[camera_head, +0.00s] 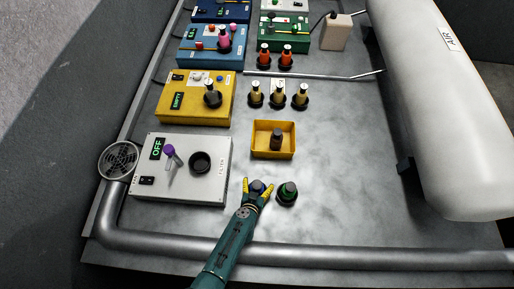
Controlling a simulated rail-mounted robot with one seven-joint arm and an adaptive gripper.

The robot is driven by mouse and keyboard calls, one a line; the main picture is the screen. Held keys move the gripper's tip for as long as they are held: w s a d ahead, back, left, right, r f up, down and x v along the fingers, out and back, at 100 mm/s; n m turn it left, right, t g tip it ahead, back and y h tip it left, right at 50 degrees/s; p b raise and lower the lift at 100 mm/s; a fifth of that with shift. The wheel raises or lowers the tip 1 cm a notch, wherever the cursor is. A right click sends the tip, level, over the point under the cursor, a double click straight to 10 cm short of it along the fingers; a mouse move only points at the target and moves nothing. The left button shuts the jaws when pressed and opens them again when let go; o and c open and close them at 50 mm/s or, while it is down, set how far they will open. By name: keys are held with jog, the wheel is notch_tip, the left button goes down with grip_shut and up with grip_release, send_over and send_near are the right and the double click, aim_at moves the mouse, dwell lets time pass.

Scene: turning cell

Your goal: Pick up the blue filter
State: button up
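The blue filter (257,185) stands near the front middle of the metal table, dark blue on top; its lower part is mostly hidden by my gripper. My gripper (258,186) comes from the front with its yellow fingers spread in a V, one on each side of the blue filter. The fingers look open, and I cannot tell whether either touches it. A green filter (288,193) stands close on the right, in a dark base.
A yellow tray (259,153) holding a dark filter (277,138) is behind. A white box (181,168) with an "OFF" display and a purple-topped part stands at left. A pipe (330,256) crosses the front. A large white cylinder (440,110) is at right.

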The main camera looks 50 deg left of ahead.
jog(key=shift+w+a+f, duration=0.2)
jog(key=shift+c, duration=0.5)
grip_shut()
